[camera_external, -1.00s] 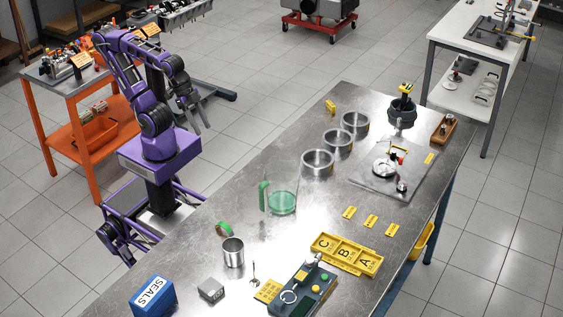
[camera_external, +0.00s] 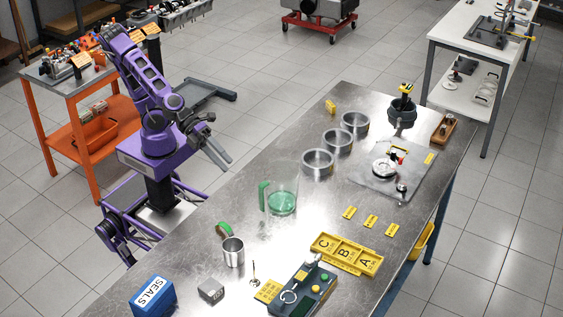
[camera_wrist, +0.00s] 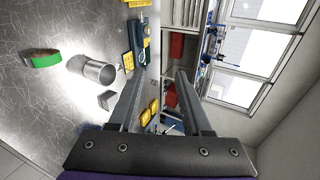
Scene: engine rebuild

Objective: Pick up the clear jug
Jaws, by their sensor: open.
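The clear jug (camera_external: 284,195) stands upright on the metal bench, left of its middle. It is see-through, with a green handle (camera_external: 263,196) on its left side and green at its bottom. My gripper (camera_external: 221,158) is open and empty, up and left of the jug, near the bench's left edge and apart from the jug. In the wrist view my gripper (camera_wrist: 158,78) shows its two fingers spread with nothing between them. I cannot make out the jug in the wrist view.
A metal cup (camera_external: 233,252) and a green tape roll (camera_external: 224,229) stand nearer the camera than the jug. Several metal rings (camera_external: 318,162) stand behind it. A yellow tray (camera_external: 346,254), a control box (camera_external: 302,289) and a blue SEALS box (camera_external: 153,296) are at the near end.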

